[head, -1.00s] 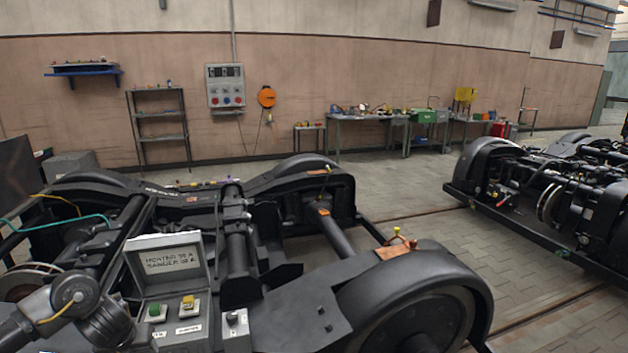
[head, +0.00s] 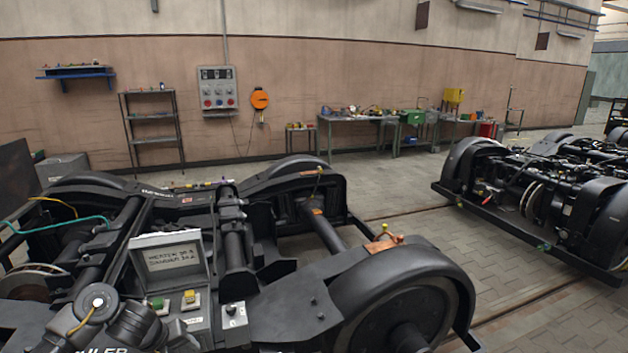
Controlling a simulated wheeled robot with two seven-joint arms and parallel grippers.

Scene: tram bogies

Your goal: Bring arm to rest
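A dark grey arm link with a round joint (head: 97,303) and a short yellow cable shows at the bottom left in the head view; I take it to be part of my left arm. It is in front of the near bogie (head: 345,280) and covers part of the grey control box (head: 165,257). No gripper fingers show. My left gripper is out of view. My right arm and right gripper are not in the picture.
The control box has a lid with lettering, a green button (head: 157,303) and a yellow button (head: 190,297). A second bogie (head: 540,195) stands at the right. Paved floor (head: 410,185) is clear between the bogies and the wall benches (head: 350,120).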

